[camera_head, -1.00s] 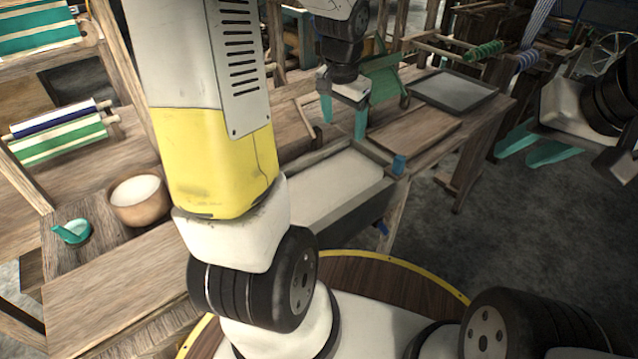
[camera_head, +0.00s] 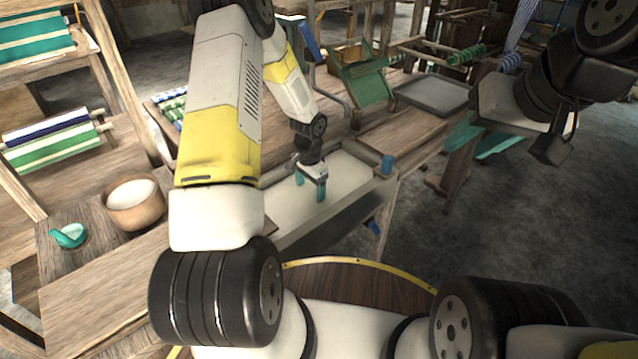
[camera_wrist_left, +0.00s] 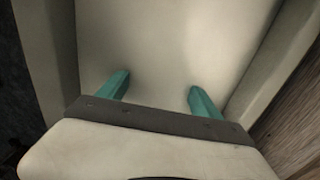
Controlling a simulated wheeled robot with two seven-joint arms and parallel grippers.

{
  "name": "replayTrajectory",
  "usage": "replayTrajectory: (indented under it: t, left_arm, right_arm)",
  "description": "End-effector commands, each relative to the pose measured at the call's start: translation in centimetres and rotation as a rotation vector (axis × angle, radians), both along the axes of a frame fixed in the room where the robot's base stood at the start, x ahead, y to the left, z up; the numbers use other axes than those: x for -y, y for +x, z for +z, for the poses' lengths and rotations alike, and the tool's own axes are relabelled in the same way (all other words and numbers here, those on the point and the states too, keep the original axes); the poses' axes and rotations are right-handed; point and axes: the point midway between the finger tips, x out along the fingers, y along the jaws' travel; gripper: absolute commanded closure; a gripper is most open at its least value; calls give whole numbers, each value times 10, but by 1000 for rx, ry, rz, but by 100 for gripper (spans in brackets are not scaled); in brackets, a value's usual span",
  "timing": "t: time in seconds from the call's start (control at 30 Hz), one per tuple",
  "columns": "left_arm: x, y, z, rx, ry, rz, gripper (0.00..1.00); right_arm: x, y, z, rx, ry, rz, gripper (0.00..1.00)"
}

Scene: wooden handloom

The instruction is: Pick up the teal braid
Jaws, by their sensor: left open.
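I cannot make out a teal braid for certain in either view. A small teal item (camera_head: 70,235) lies in a little round dish at the far left, but its kind is unclear. My left gripper (camera_head: 310,185) is open over the pale trough (camera_head: 350,172) set beside the bench. The left wrist view shows its two teal fingers apart (camera_wrist_left: 160,95), with only the trough's bare pale floor between and beyond them. My right gripper (camera_head: 485,138) hangs at the right, its teal fingers apart and nothing seen between them.
A wooden bowl (camera_head: 135,205) stands on the left bench. A grey tray (camera_head: 434,95) and a green wooden box (camera_head: 366,83) sit on the bench behind the trough. Striped cloth rolls (camera_head: 52,140) are at the left. Open floor (camera_head: 480,235) lies at the right.

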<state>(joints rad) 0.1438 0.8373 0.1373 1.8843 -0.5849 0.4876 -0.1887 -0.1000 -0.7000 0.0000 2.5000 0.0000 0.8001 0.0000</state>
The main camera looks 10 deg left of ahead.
Motion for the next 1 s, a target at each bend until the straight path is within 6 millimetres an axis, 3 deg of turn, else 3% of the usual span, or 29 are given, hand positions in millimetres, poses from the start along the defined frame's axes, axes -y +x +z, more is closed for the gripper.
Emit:
replayTrajectory:
  t: [0.2,0.5,0.9,1.0]
  left_arm:
    - [2,0,-32,0,0,0,25]
    - [1,0,-37,1,1,1,25]
    - [1,0,-37,1,0,1,100]
    - [2,0,-37,1,0,1,100]
  right_arm:
    - [0,0,0,0,0,0,64]
    - [0,0,0,0,0,0,64]
    - [0,0,0,0,0,0,64]
    - [0,0,0,0,0,0,64]
